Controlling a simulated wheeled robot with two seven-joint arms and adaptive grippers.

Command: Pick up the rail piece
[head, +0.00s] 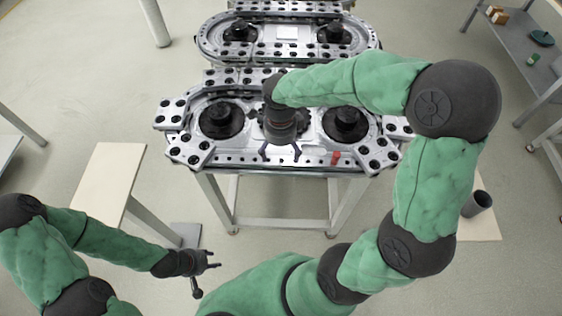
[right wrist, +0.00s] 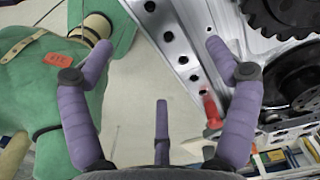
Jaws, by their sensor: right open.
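The ring track (head: 310,160) is a silver oval table with black wheels. A silver rail with a row of holes runs along its front side; it also shows in the right wrist view (right wrist: 183,58). Silver blocks with black holes sit at its corners, such as the front left one (head: 190,151) and front right one (head: 377,156). Which part is the rail piece I cannot tell. My right gripper (head: 281,151) is open and empty over the front middle of the track; its spread purple fingers show in the right wrist view (right wrist: 160,78). My left gripper (head: 210,267) is open and empty, low at front left.
A small red part (head: 335,157) is at the track's front edge, right of my right gripper. A second oval track (head: 288,48) stands behind. A pale table (head: 108,183) is at left, a grey shelf (head: 510,50) at back right.

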